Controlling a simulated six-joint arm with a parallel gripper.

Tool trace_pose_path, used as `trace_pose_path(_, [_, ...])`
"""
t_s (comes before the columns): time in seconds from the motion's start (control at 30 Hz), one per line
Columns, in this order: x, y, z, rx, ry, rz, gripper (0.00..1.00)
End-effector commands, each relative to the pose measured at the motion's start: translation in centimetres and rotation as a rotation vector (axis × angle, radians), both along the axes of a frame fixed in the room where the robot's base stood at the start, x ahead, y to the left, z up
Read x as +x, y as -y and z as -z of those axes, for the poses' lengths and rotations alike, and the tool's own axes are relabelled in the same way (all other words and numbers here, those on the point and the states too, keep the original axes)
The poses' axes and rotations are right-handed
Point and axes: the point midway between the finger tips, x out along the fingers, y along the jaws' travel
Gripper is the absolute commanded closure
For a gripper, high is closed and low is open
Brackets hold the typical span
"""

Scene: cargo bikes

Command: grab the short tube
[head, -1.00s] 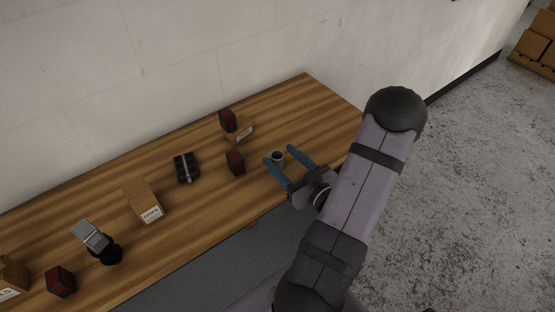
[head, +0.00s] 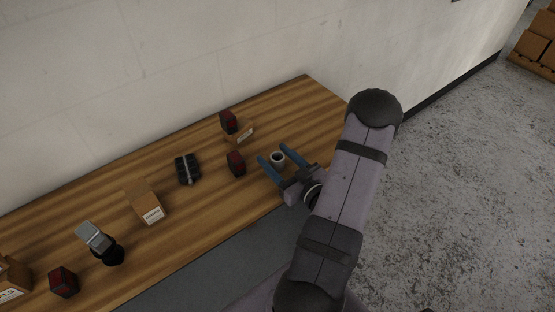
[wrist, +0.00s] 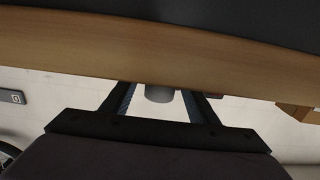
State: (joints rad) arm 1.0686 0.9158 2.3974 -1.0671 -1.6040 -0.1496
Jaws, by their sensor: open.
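The short tube (head: 278,160) is a small grey cylinder with a dark opening, standing upright on the wooden table near its right end. My gripper (head: 274,153) is open, with its blue fingers reaching over the table on either side of the tube. In the wrist view the tube (wrist: 159,94) shows between the open fingers of my gripper (wrist: 158,100), with a gap on both sides. Part of it is cut off from sight there. I cannot tell the exact height of the fingers against the tube.
The wooden table (head: 320,108) runs along a pale wall. A red-black box (head: 236,163) stands just left of my gripper. A cardboard box (head: 244,134) with a red-black box (head: 228,121) beside or on it is behind. A black item (head: 187,169) and cardboard box (head: 145,201) lie further left.

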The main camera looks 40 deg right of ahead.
Motion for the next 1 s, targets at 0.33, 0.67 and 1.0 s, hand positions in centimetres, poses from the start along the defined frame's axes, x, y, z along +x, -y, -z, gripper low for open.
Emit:
trace_pose_path(0.33, [3.2,0.0,0.3,0.0,0.0,-0.001,0.46])
trace_pose_path(0.67, [3.2,0.0,0.3,-0.001,0.0,0.001,0.67])
trace_pose_path(1.0, [3.2,0.0,0.3,-0.001,0.001,0.001,0.96])
